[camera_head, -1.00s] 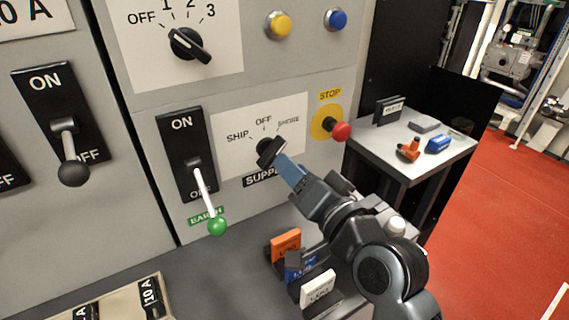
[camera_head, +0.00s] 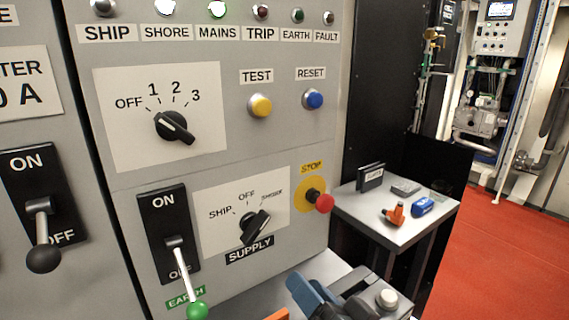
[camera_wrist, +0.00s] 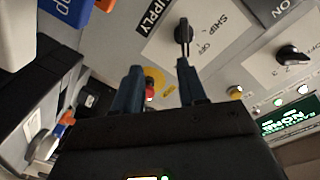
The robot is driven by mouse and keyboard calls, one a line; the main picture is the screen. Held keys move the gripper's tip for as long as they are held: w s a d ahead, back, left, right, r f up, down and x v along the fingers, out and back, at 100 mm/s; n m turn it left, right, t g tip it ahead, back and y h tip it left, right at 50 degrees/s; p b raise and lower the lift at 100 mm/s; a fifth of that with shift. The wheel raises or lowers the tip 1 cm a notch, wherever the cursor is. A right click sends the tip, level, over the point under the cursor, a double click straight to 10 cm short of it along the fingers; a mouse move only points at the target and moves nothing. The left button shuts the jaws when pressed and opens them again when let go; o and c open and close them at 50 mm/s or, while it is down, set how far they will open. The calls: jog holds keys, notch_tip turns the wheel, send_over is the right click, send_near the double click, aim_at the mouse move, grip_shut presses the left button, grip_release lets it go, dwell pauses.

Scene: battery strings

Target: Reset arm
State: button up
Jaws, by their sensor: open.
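My gripper (camera_head: 312,292) is at the bottom of the head view, below the supply panel, with blue fingers. In the wrist view its two fingers (camera_wrist: 160,85) stand apart with nothing between them. The black supply knob (camera_head: 255,227) points up and right, toward SHORE. It also shows in the wrist view (camera_wrist: 184,36), beyond the right finger and, as far as I can tell, apart from it.
The red stop button (camera_head: 324,203) sticks out right of the supply knob. The earth lever (camera_head: 186,278) with its green ball points down. A side table (camera_head: 398,228) holds an orange tool (camera_head: 393,213) and a blue item (camera_head: 423,206). Red floor lies at right.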

jog(key=s+d+f+h, duration=0.1)
jog(key=s+d+f, duration=0.1)
jog(key=s+d+f+h, duration=0.1)
jog(key=s+d+f, duration=0.1)
jog(key=s, duration=0.1)
jog(key=s+d+f+h, duration=0.1)
jog(key=s+d+f, duration=0.1)
jog(key=s, duration=0.1)
jog(key=shift+s+d+f+m, duration=0.15)
jog(key=shift+s+f+m, duration=0.05)
jog(key=shift+m, duration=0.2)
jog(key=s+d+n+h, duration=0.2)
jog(key=s+d, duration=0.3)
jog(key=s, duration=0.9)
jog(key=s+d+r+n+h, duration=0.1)
jog(key=s+d+h, duration=0.2)
jog(key=s, duration=1.1)
jog(key=d, duration=0.3)
jog(key=shift+r+n+g+h, duration=0.3)
jog(key=shift+n, duration=0.1)
jog(key=shift+s, duration=0.1)
